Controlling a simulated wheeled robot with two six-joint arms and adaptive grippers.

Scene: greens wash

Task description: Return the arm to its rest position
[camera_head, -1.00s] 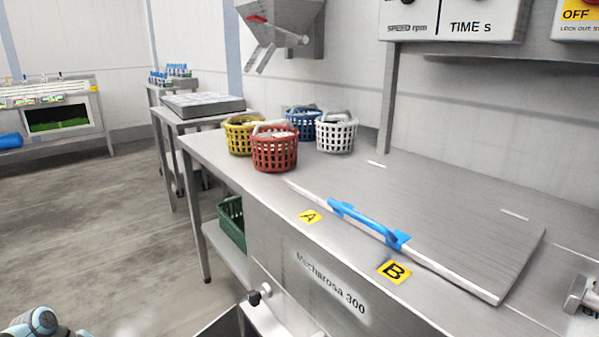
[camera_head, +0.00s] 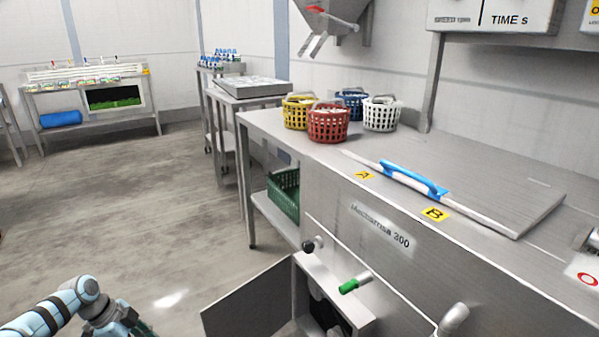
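My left arm (camera_head: 66,308) comes in at the bottom left, light blue with dark bands. Its gripper end is at the bottom edge of the picture, mostly cut off, so I cannot tell how its fingers stand. It is over the floor, apart from the wash machine (camera_head: 330,205). My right arm and gripper are not in view. The machine's lid (camera_head: 500,200) with the blue handle (camera_head: 412,180) lies flat on the top.
A cabinet door (camera_head: 250,303) stands open low on the machine, beside a green-ended lever (camera_head: 349,287). Yellow (camera_head: 296,115), red (camera_head: 328,126), blue (camera_head: 350,108) and white (camera_head: 380,116) baskets stand on the counter. A green crate (camera_head: 283,192) sits below. The floor at left is clear.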

